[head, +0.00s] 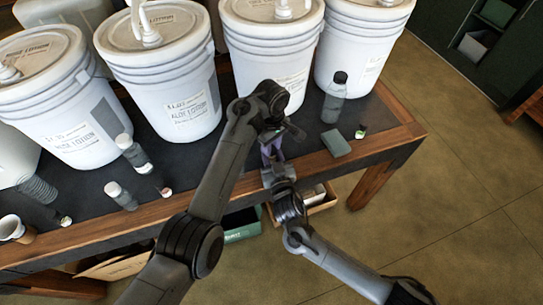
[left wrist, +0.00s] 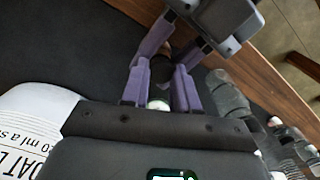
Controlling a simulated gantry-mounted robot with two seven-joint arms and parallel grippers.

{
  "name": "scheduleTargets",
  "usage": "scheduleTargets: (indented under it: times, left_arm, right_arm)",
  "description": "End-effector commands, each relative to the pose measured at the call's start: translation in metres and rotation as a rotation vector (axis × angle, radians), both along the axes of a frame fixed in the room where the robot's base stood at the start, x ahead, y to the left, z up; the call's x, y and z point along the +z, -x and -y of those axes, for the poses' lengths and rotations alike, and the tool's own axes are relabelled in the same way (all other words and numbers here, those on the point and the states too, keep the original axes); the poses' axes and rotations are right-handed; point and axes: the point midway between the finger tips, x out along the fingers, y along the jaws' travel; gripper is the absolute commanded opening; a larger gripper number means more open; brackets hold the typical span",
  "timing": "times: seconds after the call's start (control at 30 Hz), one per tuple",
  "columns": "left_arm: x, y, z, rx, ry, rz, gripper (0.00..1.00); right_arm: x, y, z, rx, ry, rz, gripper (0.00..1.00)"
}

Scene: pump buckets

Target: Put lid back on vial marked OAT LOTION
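My left gripper (head: 270,148) is in the middle of the head view, above the table's front edge, close against my right gripper (head: 274,172). In the left wrist view, the purple fingers of my left gripper (left wrist: 161,72) have a gap between them. A dark, rounded object and a small white piece (left wrist: 158,105) show in that gap. The right gripper's purple fingers (left wrist: 170,42) point in from above. The grippers hide most of what is between them, and which one grips it is unclear. No vial label reading OAT LOTION is legible.
Several white pump buckets (head: 163,80) stand along the back of the dark table (head: 250,182). Vials stand at left (head: 120,196) and at the right, a dark-capped one (head: 334,98). Small lids (head: 361,132) and a green block (head: 336,143) lie near the front edge.

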Motion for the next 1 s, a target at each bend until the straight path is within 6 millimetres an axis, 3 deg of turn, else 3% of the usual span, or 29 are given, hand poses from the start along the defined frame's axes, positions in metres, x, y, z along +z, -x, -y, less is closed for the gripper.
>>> scheduleTargets:
  times: [0.17,0.43,0.7,0.73,0.9,1.0]
  left_arm:
    - [0.0002,-0.0001,0.0002,-0.008,0.000,0.000,0.00]
    - [0.0003,-0.0001,0.0004,-0.269,0.001,0.001,0.00]
    - [0.0003,0.0000,0.0004,-0.288,0.001,0.001,0.00]
    - [0.0002,0.0000,0.0004,-0.288,0.001,0.001,0.29]
    - [0.0002,0.0000,0.0004,-0.287,0.001,0.001,0.53]
    - [0.0001,0.0001,0.0003,-0.286,0.001,0.001,0.53]
  right_arm:
    - [-0.0005,0.0001,0.0000,0.000,0.000,-0.001,0.00]
    - [-0.0005,0.0001,-0.0001,0.000,0.000,-0.001,0.00]
    - [-0.0005,0.0001,-0.0001,0.000,0.000,-0.001,0.00]
    - [-0.0005,0.0001,-0.0001,0.000,0.000,-0.001,0.00]
    - [-0.0005,0.0001,-0.0001,0.000,0.000,-0.001,0.00]
    - [-0.0005,0.0001,-0.0001,0.000,0.000,-0.001,0.00]
